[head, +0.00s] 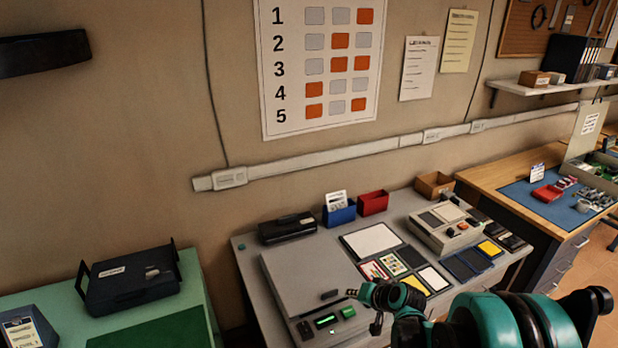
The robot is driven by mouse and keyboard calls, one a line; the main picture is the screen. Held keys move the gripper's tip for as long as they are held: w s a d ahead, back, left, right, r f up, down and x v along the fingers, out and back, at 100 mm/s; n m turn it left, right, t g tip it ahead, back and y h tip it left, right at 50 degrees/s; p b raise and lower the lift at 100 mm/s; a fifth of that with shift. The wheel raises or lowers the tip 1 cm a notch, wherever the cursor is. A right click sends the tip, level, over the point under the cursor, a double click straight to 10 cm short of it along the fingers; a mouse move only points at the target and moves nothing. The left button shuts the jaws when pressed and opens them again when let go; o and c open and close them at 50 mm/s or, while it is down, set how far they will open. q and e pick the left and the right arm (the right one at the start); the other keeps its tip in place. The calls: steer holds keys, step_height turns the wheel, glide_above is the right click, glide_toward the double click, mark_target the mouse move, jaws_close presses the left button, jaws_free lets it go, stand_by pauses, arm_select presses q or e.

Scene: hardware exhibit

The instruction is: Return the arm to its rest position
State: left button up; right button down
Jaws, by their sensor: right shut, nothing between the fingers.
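My right arm, teal and black, comes in from the lower right over the front of the grey desk (290,322). My right gripper (352,293) is small in the picture at the arm's left end and is shut with nothing in it. It is near the grey flat-topped device (305,265) on the desk; I cannot tell whether it touches it. My left gripper and left arm are not in view.
Cards, a blue bin (339,216), a red bin (373,203) and a beige machine (440,228) stand on the desk. A green table (205,290) with a black case (132,280) is at left. A wooden bench (485,178) is at right.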

steer(key=s+r+n+h+b, duration=0.2)
steer(key=s+r, duration=0.1)
steer(key=s, duration=0.9)
steer(key=s+r+n+g+h+b, duration=0.1)
steer(key=s+r, duration=0.3)
steer(key=s, duration=0.9)
steer(key=shift+r+n+h+b, duration=0.3)
steer(key=shift+n+h+b, duration=0.1)
steer(key=shift+h, duration=0.1)
steer(key=shift+a, duration=0.1)
stand_by(0.3)
